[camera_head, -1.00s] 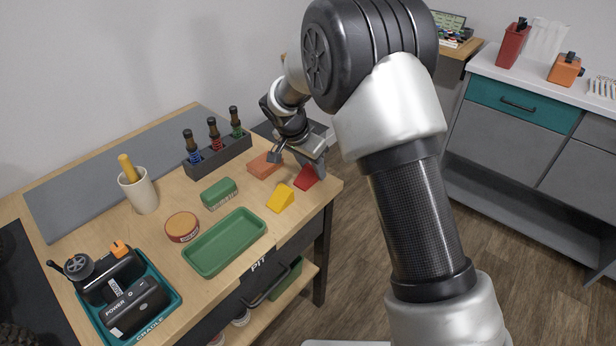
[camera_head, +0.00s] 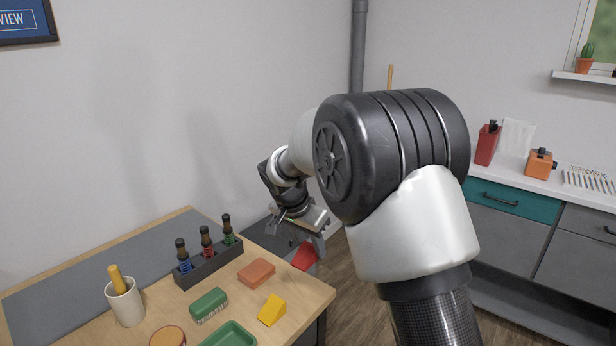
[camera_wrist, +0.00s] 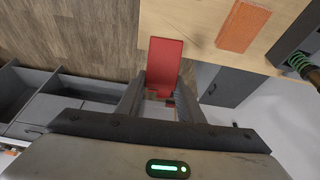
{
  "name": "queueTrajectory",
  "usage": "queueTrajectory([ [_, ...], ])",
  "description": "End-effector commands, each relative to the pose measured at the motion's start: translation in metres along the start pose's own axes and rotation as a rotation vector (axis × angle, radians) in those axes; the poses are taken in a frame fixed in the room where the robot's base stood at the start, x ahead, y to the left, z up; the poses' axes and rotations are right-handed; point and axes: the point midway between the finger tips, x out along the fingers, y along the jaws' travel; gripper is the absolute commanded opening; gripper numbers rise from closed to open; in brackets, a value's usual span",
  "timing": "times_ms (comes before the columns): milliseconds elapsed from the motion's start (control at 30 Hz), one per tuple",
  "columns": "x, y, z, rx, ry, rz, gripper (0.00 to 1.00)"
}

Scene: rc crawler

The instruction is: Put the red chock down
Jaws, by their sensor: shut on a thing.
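The red chock (camera_head: 305,256) is held in my gripper (camera_head: 300,240), beyond the right edge of the wooden bench (camera_head: 225,298). In the wrist view the red chock (camera_wrist: 164,62) sits between the two fingers of my gripper (camera_wrist: 162,92), with the bench top (camera_wrist: 195,22) beside and beyond it. My gripper is shut on the chock. A yellow chock (camera_head: 272,310) stands on the bench near its front right corner. The chock's underside and any contact with the bench are hidden.
An orange block (camera_head: 257,273) lies near the bench's right edge; it also shows in the wrist view (camera_wrist: 242,26). A green box (camera_head: 209,305), a green tray (camera_head: 230,336) and a cup (camera_head: 126,303) stand to the left.

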Motion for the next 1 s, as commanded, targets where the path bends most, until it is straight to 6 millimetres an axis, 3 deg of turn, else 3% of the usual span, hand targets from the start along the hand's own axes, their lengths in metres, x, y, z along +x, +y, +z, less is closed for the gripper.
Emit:
queueTrajectory([
  [200, -0.023, 0.077, -0.025, -0.121, -0.016, -0.056, 0.09],
  [533, -0.046, 0.167, -0.029, -0.289, 0.014, -0.124, 0.09],
  [1000, -0.086, 0.183, -0.031, -0.422, 0.018, -0.146, 0.09],
])
